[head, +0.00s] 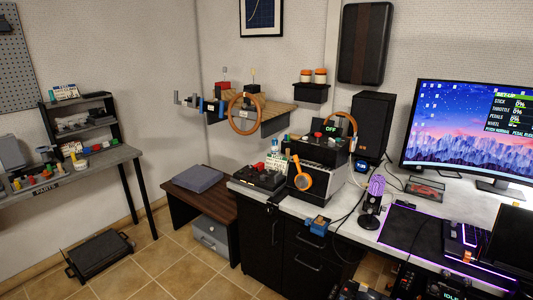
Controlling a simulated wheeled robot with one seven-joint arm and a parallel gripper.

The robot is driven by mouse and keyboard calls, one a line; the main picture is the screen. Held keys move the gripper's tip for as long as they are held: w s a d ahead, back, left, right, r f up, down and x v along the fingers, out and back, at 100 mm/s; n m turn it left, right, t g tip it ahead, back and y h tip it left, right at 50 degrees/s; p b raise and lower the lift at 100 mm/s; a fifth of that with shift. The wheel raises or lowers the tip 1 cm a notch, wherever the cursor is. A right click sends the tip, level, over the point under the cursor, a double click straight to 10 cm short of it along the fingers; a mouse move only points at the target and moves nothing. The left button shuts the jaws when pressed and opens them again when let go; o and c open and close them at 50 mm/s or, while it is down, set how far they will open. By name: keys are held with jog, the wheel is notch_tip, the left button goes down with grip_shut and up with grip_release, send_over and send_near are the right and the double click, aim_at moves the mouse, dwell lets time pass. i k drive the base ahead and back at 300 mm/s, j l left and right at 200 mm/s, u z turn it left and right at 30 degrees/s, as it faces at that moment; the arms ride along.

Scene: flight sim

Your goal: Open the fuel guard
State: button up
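No part that I can name for certain as the fuel guard shows at this size. A black control box (259,182) with small red parts (258,167) on top sits at the left end of the desk. Behind it and to the right, a dark unit (321,148) carries a red knob (318,135) and a green "OFF" display (331,128). I cannot tell whether either one bears the guard, or whether a guard is open or closed. My gripper is not in view.
The white desk (350,221) also holds an orange-headed lever (303,181), a purple-lit microphone (374,196) and a monitor (470,130). A wall shelf (273,126) with a brown wheel (244,113) hangs behind.

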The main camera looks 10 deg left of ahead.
aim_at(261, 164)
jog(key=i+j, duration=1.25)
jog(key=i, duration=0.15)
jog(key=i+j, duration=0.6)
jog(key=i, duration=0.15)
